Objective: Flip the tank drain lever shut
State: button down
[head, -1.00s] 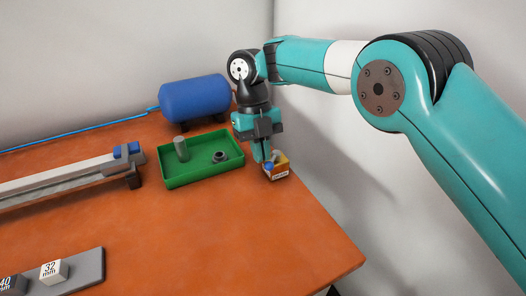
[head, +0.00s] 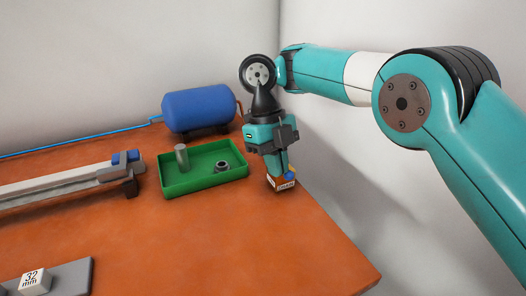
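The drain unit is a small orange box with a white label (head: 285,186), near the table's right edge. The label text is too small to read surely. A blue knob (head: 289,176), apparently the lever's end, shows at the box's right side. My gripper (head: 282,166) points down right over the box and hides most of its top and the lever. Its fingertips are at or very close to the knob; contact is unclear. The fingers are seen edge-on, so their gap does not show. The blue tank (head: 198,109) lies at the back.
A green tray (head: 205,181) holding a grey cylinder (head: 181,157) and a dark ring (head: 222,166) stands just left of my gripper. A grey rail (head: 60,187) lies farther left. A "32 mm" block (head: 32,281) is at front left. The front right tabletop is clear. A wall rises at right.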

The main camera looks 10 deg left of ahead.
jog(key=shift+s+d+f, duration=0.15)
jog(key=shift+d+f, duration=0.05)
jog(key=shift+f, duration=0.15)
dwell(0.3)
